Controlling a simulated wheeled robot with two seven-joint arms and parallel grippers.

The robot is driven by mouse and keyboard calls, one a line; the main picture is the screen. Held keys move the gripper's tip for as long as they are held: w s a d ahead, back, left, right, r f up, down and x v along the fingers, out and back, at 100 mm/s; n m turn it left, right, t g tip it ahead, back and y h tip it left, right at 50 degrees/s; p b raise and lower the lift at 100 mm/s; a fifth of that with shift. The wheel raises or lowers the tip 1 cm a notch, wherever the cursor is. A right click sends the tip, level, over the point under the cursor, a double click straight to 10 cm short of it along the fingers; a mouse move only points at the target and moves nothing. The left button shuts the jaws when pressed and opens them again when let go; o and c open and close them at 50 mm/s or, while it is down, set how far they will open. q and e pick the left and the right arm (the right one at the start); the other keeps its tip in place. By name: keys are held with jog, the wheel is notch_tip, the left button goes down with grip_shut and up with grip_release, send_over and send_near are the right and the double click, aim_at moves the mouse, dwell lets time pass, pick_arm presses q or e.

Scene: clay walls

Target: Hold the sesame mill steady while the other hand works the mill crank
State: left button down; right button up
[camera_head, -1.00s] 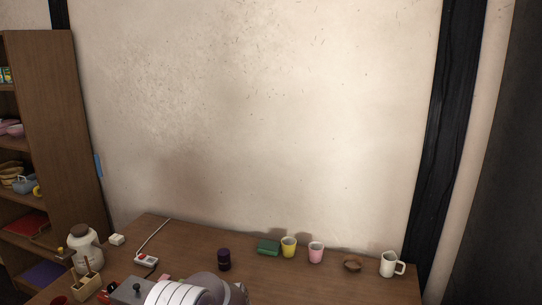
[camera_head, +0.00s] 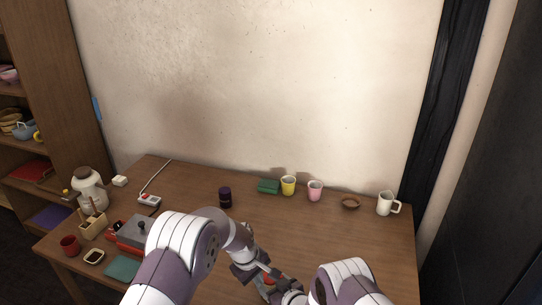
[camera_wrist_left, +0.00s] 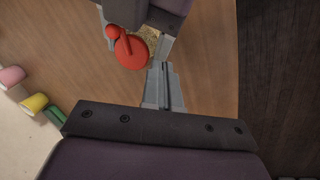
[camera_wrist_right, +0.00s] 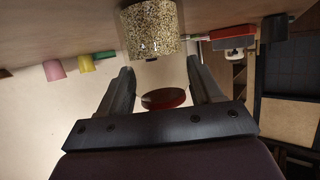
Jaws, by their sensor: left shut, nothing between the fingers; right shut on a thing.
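The sesame mill has a clear body filled with pale sesame (camera_wrist_right: 152,30) and a red top (camera_wrist_right: 165,98) in the right wrist view. In the left wrist view its round red top (camera_wrist_left: 131,52) carries a red crank with a knob (camera_wrist_left: 112,31). My right gripper (camera_wrist_right: 160,70) is shut on the mill, one finger on each side. My left gripper (camera_wrist_left: 162,85) is shut and empty, its fingertips just beside the red top, apart from the knob. In the head view the mill (camera_head: 268,282) is mostly hidden between my two grippers.
At the back of the table stand a dark purple jar (camera_head: 225,198), a green block (camera_head: 268,186), a yellow cup (camera_head: 288,186), a pink cup (camera_head: 315,191), a brown bowl (camera_head: 350,203) and a white mug (camera_head: 386,204). A grey-and-red device (camera_head: 135,233) and small containers crowd the left. The right side is clear.

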pick_arm(q)
jog(key=shift+s+d, duration=0.4)
jog(key=shift+d, duration=0.1)
jog(key=shift+s+d, duration=0.1)
jog(key=shift+d, duration=0.1)
dwell(0.3)
jog(key=w+d+v, duration=0.1)
jog(key=v, duration=0.4)
jog(key=shift+s+a+r, duration=0.25)
jog(key=shift+s+r, duration=0.2)
jog(key=shift+r, duration=0.1)
